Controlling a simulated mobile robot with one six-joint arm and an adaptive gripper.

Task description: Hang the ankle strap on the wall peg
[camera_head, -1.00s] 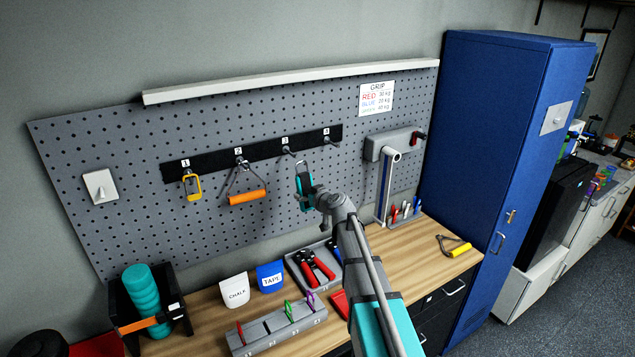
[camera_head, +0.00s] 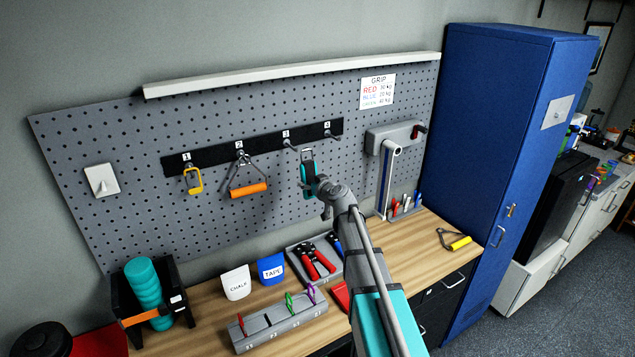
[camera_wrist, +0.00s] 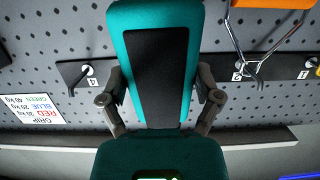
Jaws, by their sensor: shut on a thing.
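The ankle strap is a teal band with a black middle panel and a dark metal ring at its top, in the head view (camera_head: 308,175). My gripper (camera_head: 318,187) is shut on it and holds it upright in front of the pegboard. In the wrist view the strap (camera_wrist: 158,75) fills the middle, with my gripper's fingers (camera_wrist: 160,97) on both its sides. Bare peg 3 (camera_head: 290,144) is just up and left of the strap's ring; I cannot tell whether they touch. Peg 3 is hidden behind the strap in the wrist view. Peg 4 (camera_head: 329,134) is bare.
A yellow carabiner (camera_head: 194,181) hangs on peg 1 and an orange-grip handle (camera_head: 249,189) on peg 2. A grey wall bracket (camera_head: 394,137) is right of peg 4. Below, the wooden bench (camera_head: 418,228) carries pouches, a grey tray and hand grippers.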

